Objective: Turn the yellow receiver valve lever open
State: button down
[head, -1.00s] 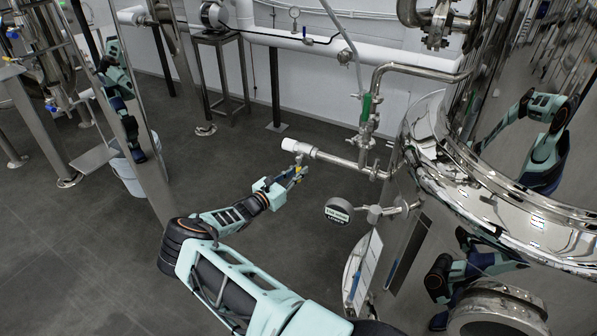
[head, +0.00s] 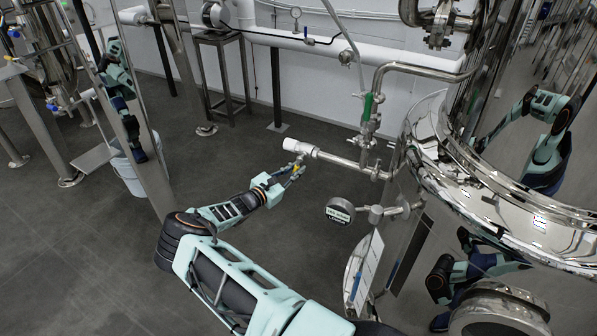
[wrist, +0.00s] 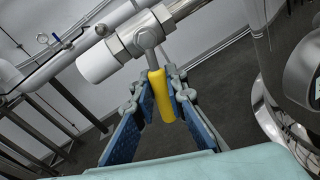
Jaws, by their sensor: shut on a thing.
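The yellow valve lever (wrist: 160,95) hangs from a short metal stem under a steel pipe valve (wrist: 142,36) in the wrist view. My gripper (wrist: 163,98) is shut on the lever, with a blue-padded finger on each side. The lever points down toward my palm, with a slight tilt in the wrist picture. In the head view the lever (head: 295,169) is a small yellow patch, mostly hidden between the fingers of my gripper (head: 295,172). The valve (head: 300,148) joins a horizontal pipe with a white end cap.
A round gauge (head: 340,211) and the shiny tank (head: 500,190) stand to the right of my gripper. A green-handled valve (head: 369,106) rises behind the pipe. A white bucket (head: 128,172) and steel post are at left.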

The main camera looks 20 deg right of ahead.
jog(key=m, duration=0.1)
jog(key=w+a+m+y, duration=0.1)
jog(key=m, duration=0.1)
jog(key=shift+w+r, duration=0.1)
jog(key=shift+r, duration=0.3)
jog(key=shift+w+a+r+m+t+y+p, duration=0.15)
jog(key=shift+w+r+m+y+p, duration=0.1)
jog(key=shift+m, duration=0.6)
jog(key=shift+w+a+r+m+t+y+p, duration=0.15)
jog(key=shift+w+r+m, duration=0.1)
jog(key=shift+m, duration=0.6)
jog(key=c, duration=1.9)
grip_release()
jog(key=shift+c, duration=0.2)
jog(key=shift+s, duration=0.1)
